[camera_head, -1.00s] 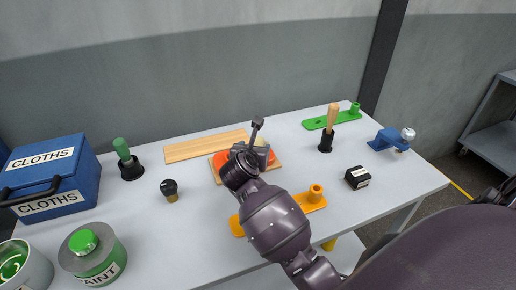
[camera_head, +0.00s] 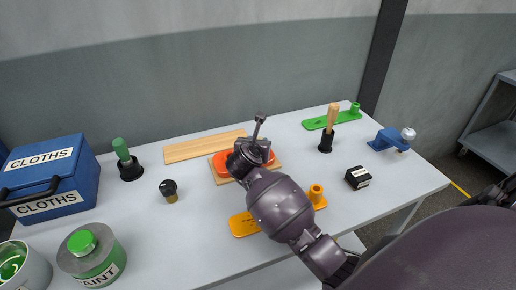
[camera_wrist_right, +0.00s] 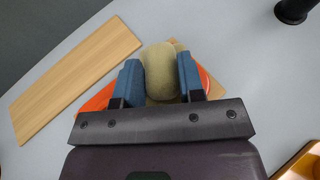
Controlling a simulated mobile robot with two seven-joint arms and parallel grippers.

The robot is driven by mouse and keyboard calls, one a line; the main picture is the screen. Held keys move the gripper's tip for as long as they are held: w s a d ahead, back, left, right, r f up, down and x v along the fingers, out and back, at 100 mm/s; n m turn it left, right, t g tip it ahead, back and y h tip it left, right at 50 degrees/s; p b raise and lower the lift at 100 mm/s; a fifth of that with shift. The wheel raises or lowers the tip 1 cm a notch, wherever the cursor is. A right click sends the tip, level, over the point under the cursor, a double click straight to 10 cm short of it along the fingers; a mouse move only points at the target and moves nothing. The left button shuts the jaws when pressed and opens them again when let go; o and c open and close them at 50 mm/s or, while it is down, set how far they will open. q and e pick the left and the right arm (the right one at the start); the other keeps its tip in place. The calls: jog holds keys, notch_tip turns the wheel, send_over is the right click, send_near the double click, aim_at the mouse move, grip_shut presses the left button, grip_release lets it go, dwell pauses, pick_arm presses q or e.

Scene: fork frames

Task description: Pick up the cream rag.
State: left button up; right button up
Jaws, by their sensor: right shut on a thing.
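The cream rag (camera_wrist_right: 161,72) is a rounded, rolled-looking bundle between the two blue fingers of my right gripper (camera_wrist_right: 160,80) in the right wrist view. The fingers press on both its sides, and the gripper is shut on it. It is over an orange dish (camera_wrist_right: 98,100); whether it touches the dish, I cannot tell. In the head view my right gripper (camera_head: 262,152) is above the orange dish (camera_head: 221,165) and hides the rag. My left gripper is not in view.
The dish lies on a wooden board (camera_head: 276,172), near a longer plank (camera_head: 205,146). A blue cloths box (camera_head: 65,180) and a paint can (camera_head: 95,262) stand at left. An orange bracket (camera_head: 243,226) lies under my arm. The right side holds several tools.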

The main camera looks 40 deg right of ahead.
jog(key=shift+c, duration=0.9)
